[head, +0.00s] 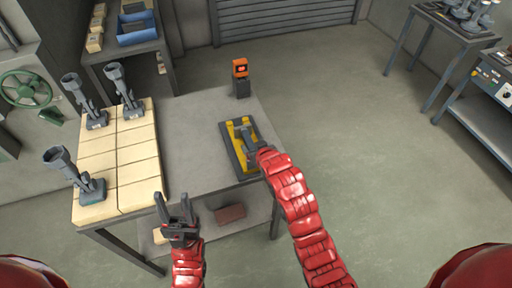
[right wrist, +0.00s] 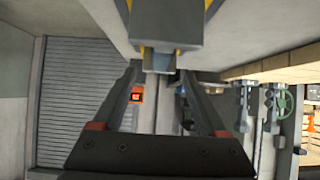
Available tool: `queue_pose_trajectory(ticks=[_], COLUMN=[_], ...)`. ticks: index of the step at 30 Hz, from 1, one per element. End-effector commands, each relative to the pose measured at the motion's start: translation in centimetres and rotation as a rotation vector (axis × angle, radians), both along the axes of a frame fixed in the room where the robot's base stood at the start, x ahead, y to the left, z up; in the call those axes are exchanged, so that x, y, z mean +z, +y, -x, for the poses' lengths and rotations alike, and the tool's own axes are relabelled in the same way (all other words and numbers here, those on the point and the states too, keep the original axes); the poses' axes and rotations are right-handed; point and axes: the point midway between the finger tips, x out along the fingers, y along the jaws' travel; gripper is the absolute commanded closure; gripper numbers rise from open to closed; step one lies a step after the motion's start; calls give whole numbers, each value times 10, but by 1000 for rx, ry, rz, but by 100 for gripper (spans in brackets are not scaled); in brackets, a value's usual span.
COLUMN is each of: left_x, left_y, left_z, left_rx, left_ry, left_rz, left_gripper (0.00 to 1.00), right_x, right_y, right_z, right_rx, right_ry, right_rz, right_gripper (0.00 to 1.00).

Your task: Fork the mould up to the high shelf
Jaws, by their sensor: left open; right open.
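Three grey moulds with funnel-like cups stand on a pale tiled board (head: 138,154) at the left of the table: a back left one (head: 88,104), a back right one (head: 125,92) and a front one (head: 75,178). A yellow tool (head: 235,134), perhaps the fork, lies in a dark tray (head: 227,148) at the table's right. My right gripper (head: 252,146) is over it, open. In the right wrist view its fingers (right wrist: 162,78) reach either side of a grey block (right wrist: 165,34) with yellow beside it; contact is unclear. My left gripper (head: 176,207) is open and empty at the table's front edge.
An orange device (head: 240,70) stands at the table's back right corner. A lower shelf holds a reddish brick (head: 230,213). A rack with a blue bin (head: 137,30) is behind. A bench with grey pieces (head: 466,14) and a control panel (head: 492,78) are far right. The table's middle is clear.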

Motion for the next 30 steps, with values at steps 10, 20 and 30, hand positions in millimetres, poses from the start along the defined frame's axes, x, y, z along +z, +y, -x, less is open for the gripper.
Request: queue_pose_trajectory(ticks=[10,20,30], left_x=[-20,-44,-47], left_y=[0,0,0], left_z=[0,0,0], left_rx=[0,0,0], left_ry=[0,0,0], left_rz=[0,0,0], left_gripper=[50,50,50], right_x=[-26,-39,-41], right_y=[10,18,19], right_z=[-31,-54,-59], right_rx=[0,1,0], right_ry=[-4,-6,-5], right_rz=[-1,-2,-2], right_gripper=[25,25,25])
